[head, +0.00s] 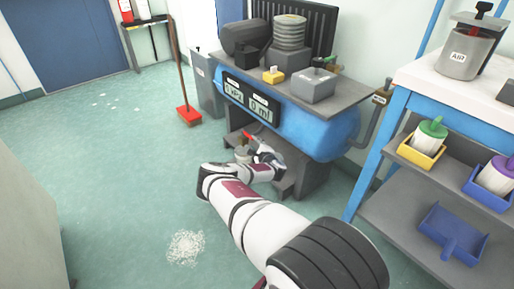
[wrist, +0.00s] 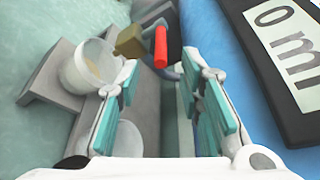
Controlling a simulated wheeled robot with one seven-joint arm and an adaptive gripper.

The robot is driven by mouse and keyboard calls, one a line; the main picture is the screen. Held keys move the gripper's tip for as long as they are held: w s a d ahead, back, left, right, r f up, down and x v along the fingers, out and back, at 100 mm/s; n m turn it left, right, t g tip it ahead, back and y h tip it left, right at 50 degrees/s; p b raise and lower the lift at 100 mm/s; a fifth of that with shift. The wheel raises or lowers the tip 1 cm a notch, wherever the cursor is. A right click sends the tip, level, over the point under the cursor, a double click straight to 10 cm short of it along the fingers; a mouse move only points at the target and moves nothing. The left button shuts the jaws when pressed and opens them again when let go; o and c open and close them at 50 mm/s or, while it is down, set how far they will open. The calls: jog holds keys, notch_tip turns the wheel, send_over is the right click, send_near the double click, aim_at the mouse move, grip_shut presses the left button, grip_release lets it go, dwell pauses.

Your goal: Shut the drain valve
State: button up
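The drain valve under the blue tank (head: 318,128) has a brass body (wrist: 130,42) and a red lever (wrist: 160,48). In the head view the red lever (head: 248,136) is a small spot below the tank's display. My gripper (wrist: 159,68) is open, with teal pads on both fingers. In the wrist view the lever shows between and just beyond the fingertips, nearer the right one; I see no clear contact. In the head view my gripper (head: 264,150) is low by the tank's stand, partly hidden by my arm.
A translucent cup (wrist: 88,66) stands by the valve, left of my fingers. The blue tank (wrist: 232,70) and its dark display (wrist: 285,65) are close on the right. A shelf rack (head: 395,200) stands at right. A broom (head: 184,110) leans behind. Floor at left is mostly clear.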

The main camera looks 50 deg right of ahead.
jog(key=shift+v, duration=1.15)
